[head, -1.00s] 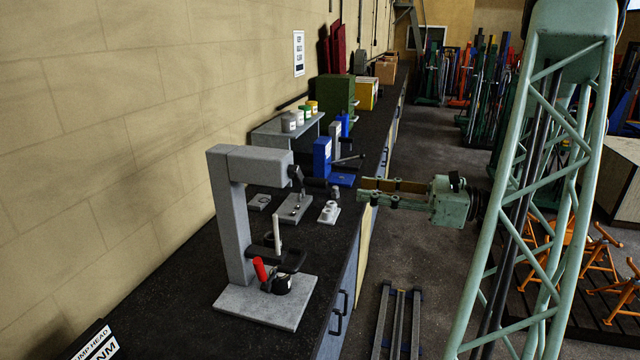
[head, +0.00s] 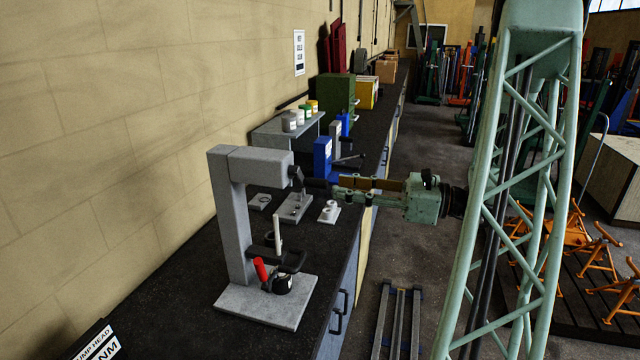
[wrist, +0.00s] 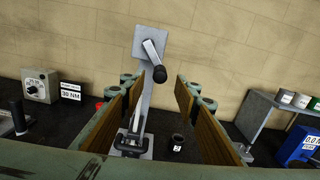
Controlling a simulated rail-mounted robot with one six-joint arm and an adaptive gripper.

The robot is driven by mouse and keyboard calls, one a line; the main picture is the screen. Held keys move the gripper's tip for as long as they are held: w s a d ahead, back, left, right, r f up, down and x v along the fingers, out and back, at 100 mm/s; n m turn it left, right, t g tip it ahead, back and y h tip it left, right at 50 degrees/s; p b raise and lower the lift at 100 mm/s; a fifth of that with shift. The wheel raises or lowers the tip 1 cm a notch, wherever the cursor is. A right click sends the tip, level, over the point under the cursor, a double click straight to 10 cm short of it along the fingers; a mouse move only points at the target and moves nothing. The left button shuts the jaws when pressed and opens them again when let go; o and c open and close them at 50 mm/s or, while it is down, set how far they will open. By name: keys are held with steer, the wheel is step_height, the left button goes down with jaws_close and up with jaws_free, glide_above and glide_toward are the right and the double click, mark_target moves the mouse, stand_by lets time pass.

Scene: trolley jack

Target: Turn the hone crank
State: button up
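The grey hone stand (head: 229,215) stands upright on the bench, with a block-shaped head at its top. The hone crank (head: 297,178) is on the head's right end, and its dark handle sticks out toward my gripper. In the wrist view the crank's round black knob (wrist: 159,74) shows between the fingertips, with its short arm slanting up to the left. My gripper (head: 337,189) is level with the knob, its fingertips close to the knob's end. In the wrist view my gripper (wrist: 159,88) is open, with brown-padded fingers wide apart on either side and no visible touch.
A red-handled clamp and black cup (head: 282,283) sit on the stand's base. Small grey fixtures (head: 296,207), a blue press (head: 323,160) and a shelf of cans (head: 290,128) lie farther along the bench.

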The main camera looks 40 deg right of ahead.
mark_target(320, 184)
steer(key=shift+p+x, duration=0.45)
steer(key=shift+x, duration=3.3)
steer(key=shift+c, duration=0.3)
jaws_close()
